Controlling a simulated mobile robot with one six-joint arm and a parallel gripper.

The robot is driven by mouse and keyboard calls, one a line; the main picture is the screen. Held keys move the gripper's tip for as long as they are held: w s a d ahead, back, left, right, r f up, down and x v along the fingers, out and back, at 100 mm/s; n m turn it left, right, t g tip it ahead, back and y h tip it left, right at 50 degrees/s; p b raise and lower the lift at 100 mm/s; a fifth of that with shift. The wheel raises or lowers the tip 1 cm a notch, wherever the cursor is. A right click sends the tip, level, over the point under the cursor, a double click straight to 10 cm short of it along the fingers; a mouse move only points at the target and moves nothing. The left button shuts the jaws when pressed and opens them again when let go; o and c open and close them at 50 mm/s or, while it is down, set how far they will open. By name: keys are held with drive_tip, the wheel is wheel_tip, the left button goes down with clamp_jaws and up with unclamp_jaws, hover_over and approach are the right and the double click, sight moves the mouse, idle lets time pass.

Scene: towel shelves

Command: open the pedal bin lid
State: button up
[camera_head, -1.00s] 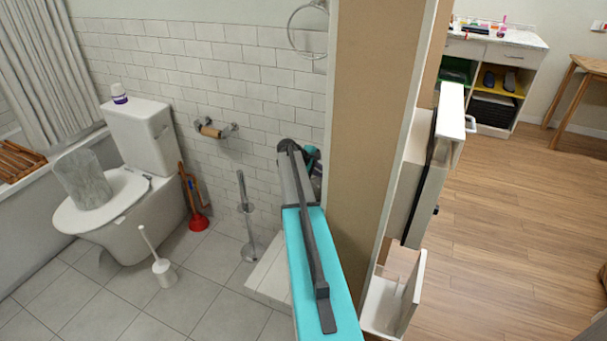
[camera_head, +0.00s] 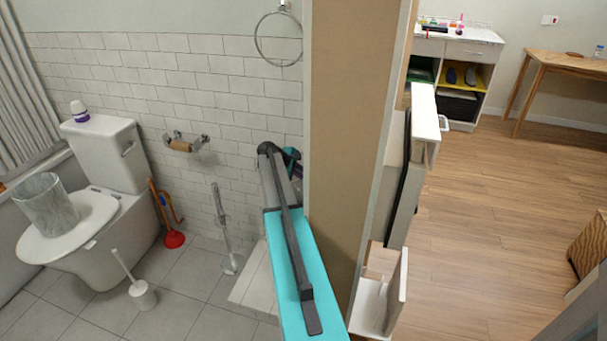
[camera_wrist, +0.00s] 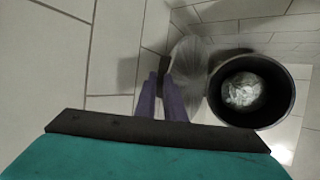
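The pedal bin (camera_wrist: 252,89) shows in the wrist view, right of centre, as a dark round container seen from above. Its mouth is uncovered, with pale crumpled contents inside. A shiny grey disc, apparently the lid (camera_wrist: 188,62), stands tilted up at the bin's left side. My gripper (camera_wrist: 161,76) has two purple-grey fingers close together, left of the bin and beside the lid's lower left edge. I see nothing between them; whether a finger touches the lid I cannot tell. In the head view, my arm hides the gripper, and I cannot make out the bin.
A tan wall end (camera_head: 352,130) stands close to the right of my arm. A toilet (camera_head: 110,215) with a mesh basket (camera_head: 47,203) on it, a red plunger (camera_head: 173,239) and a white brush holder (camera_head: 143,295) stand left.

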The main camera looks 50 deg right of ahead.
drive_tip(key=o, duration=0.3)
drive_tip(key=shift+w+d+r, duration=0.15)
drive_tip(key=shift+w+d, duration=0.05)
drive_tip(key=shift+w, duration=0.15)
drive_tip(key=shift+a, duration=0.1)
drive_tip(key=shift+a, duration=0.1)
drive_tip(key=v, duration=1.3)
drive_tip(key=shift+a+r+b, duration=0.15)
drive_tip(key=shift+a+b, duration=0.15)
drive_tip(key=shift+b, duration=0.15)
